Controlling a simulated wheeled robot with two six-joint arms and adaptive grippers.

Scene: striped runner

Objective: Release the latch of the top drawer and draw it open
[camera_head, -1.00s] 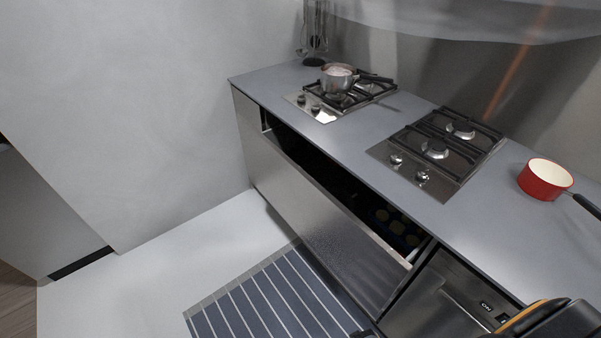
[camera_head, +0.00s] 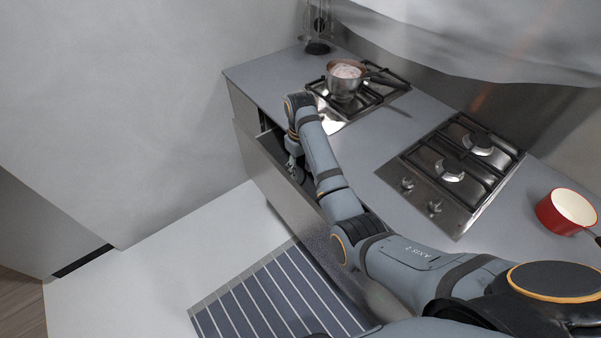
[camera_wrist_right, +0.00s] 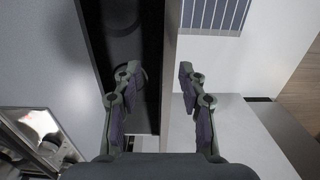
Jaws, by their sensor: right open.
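The top drawer (camera_head: 271,190) is a wide steel-fronted drawer under the counter, standing partly open. Its front's top edge (camera_wrist_right: 170,62) shows in the right wrist view, with the dark inside to its left. My right gripper (camera_head: 294,172) reaches down at the drawer's far end. In the wrist view its open fingers (camera_wrist_right: 157,75) are on either side of the front's edge, one over the inside and one outside. I see no contact. No latch can be made out. My arm hides much of the drawer's inside. My left gripper is not in view.
A steel pot (camera_head: 345,78) stands on the far hob, and a bare hob (camera_head: 452,172) is nearer. A red pan (camera_head: 567,212) is at the counter's right. A striped runner (camera_head: 275,298) lies on the floor before the drawer. The floor left of it is clear.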

